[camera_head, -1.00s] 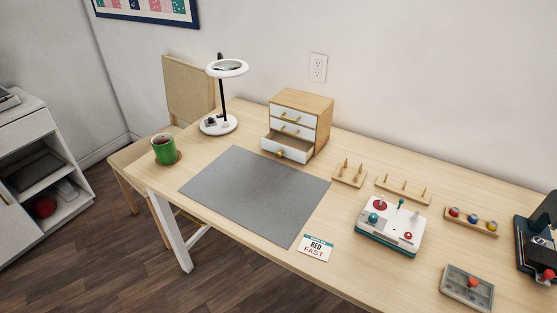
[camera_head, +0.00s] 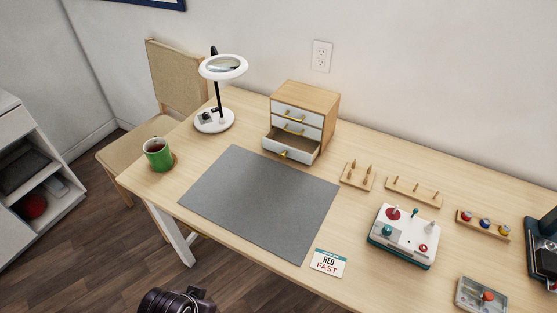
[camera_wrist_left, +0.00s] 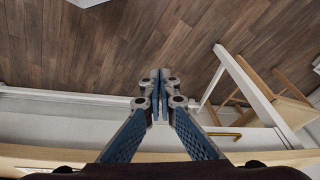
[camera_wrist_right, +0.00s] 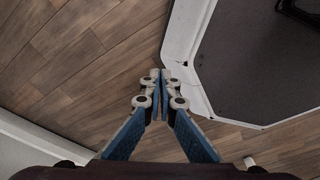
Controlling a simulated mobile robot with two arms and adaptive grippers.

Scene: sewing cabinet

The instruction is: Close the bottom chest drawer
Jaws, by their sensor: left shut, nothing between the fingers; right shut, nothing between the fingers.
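A small wooden chest (camera_head: 322,106) with white drawer fronts stands at the back of the table. My left gripper (camera_wrist_left: 156,75) is shut and empty in the left wrist view, over the wood floor beside the table's legs. My right gripper (camera_wrist_right: 160,75) is shut and empty in the right wrist view, over the floor. Neither gripper's fingers show in the head view, and both are away from the chest.
A grey mat (camera_head: 262,203) lies in front of the chest. A white ring lamp (camera_head: 214,119) stands left of it, a green mug (camera_head: 158,155) at the left edge. Wooden peg racks (camera_head: 357,176), a white control box (camera_head: 403,236) and a card (camera_head: 328,262) lie to the right.

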